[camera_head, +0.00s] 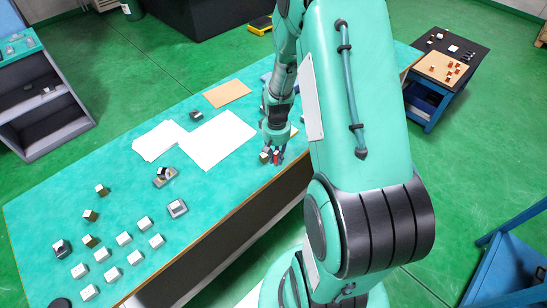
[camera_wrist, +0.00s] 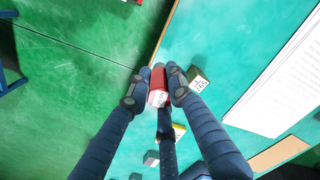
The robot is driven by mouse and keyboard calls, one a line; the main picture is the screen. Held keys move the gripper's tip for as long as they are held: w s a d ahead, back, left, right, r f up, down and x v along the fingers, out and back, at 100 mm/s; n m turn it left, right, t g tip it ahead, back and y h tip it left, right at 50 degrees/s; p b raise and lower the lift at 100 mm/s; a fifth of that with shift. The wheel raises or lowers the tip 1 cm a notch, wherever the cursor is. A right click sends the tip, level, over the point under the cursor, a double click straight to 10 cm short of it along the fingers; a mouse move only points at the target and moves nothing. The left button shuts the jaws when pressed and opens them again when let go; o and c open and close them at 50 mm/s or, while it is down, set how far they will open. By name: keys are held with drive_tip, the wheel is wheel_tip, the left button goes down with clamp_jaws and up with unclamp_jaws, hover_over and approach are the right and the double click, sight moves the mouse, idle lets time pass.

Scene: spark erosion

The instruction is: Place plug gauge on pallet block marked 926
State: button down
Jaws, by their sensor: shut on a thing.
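The held piece, red with a pale end (camera_wrist: 158,88), looks like the plug gauge. My gripper (camera_wrist: 157,85) is shut on it, with the dark fingers on both sides. In the head view my gripper (camera_head: 273,153) is low over the table's front edge, and a bit of red (camera_head: 276,156) shows between its fingers. A small block with a white number label (camera_wrist: 199,82) sits beside the right finger in the wrist view; its number is too small to read surely. I cannot tell which block is marked 926.
Several pale blocks (camera_head: 124,238) stand on the left of the teal table (camera_head: 70,205). White paper sheets (camera_head: 219,140) and a tan board (camera_head: 228,93) lie behind my gripper. A yellow-topped block (camera_wrist: 179,132) is below the fingers. A blue cart (camera_head: 430,102) stands at right.

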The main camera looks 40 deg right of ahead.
idle(0.3)
drive_tip(key=shift+w+a, duration=0.2)
drive_tip(key=shift+a, duration=0.3)
drive_tip(key=s+a+r+m+p, duration=0.1)
drive_tip(key=a+r, duration=0.1)
drive_tip(key=a, duration=1.5)
drive_tip(key=s+a+r+m+p, duration=0.1)
drive_tip(key=a+r+p, duration=0.1)
drive_tip(key=a, duration=1.6)
drive_tip(key=shift+s+a, duration=0.25)
drive_tip(key=shift+a, duration=0.1)
drive_tip(key=shift+w+r, duration=0.1)
drive_tip(key=w+a, duration=0.1)
drive_tip(key=w, duration=0.4)
drive_tip(key=w+a+f+b, duration=0.1)
drive_tip(key=w, duration=0.4)
drive_tip(key=w+a, duration=0.1)
drive_tip(key=w, duration=0.4)
drive_tip(key=shift+w+f, duration=0.25)
